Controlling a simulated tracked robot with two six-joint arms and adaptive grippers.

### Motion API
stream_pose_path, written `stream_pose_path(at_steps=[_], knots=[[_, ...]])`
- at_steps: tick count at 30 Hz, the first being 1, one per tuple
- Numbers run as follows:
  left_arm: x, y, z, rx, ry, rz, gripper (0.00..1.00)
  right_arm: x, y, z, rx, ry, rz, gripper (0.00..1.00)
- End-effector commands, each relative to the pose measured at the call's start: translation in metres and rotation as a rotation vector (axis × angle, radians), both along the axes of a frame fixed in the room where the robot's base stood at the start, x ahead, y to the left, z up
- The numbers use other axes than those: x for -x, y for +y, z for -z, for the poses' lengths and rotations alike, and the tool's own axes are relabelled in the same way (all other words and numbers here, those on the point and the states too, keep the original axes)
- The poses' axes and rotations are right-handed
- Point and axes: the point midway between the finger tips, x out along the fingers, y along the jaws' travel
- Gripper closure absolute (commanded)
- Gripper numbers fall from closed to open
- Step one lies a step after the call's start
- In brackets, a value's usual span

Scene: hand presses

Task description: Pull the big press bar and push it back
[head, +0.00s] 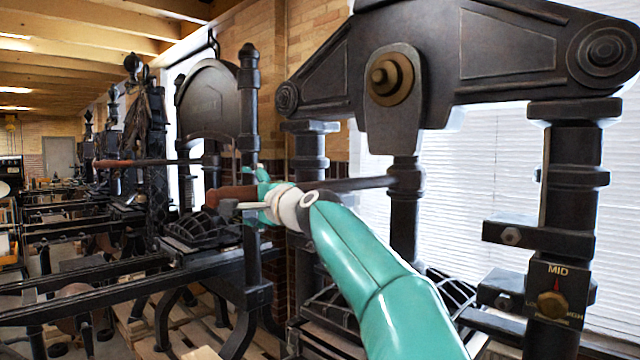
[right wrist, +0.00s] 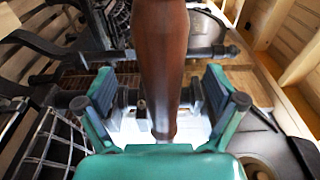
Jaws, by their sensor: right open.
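The big press bar is a dark metal rod (head: 360,184) reaching left from the near press's central column, with a brown wooden handle (head: 228,194) on its end. My right gripper (head: 262,196) is at the handle, its arm crossing in front of the press. In the right wrist view the wooden handle (right wrist: 160,50) runs between the two spread teal fingers of my right gripper (right wrist: 160,92), with gaps on both sides. The fingers are open and not closed on the handle. My left gripper is not in view.
The near press (head: 404,125) has thick dark columns and a dial marked MID (head: 553,304) at the right. A second press (head: 210,105) with a similar bar (head: 130,163) stands behind, at left. Wooden pallets (head: 190,335) lie on the floor. White blinds (head: 480,180) cover the window behind.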

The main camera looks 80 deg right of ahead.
Motion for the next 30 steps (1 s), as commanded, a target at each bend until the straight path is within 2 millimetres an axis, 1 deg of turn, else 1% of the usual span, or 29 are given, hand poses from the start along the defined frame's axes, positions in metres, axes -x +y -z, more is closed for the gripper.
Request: stream_pose_path(at_steps=[5, 24, 30], knots=[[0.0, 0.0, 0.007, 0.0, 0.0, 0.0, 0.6, 0.009, 0.007, 0.001, 0.003, -0.001, 0.001, 0.06], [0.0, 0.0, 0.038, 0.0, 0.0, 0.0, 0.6, 0.06, 0.045, 0.002, 0.002, -0.001, 0.002, 0.06], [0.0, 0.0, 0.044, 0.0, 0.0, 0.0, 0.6, 0.071, 0.053, 0.001, 0.001, -0.001, 0.0, 0.06]])
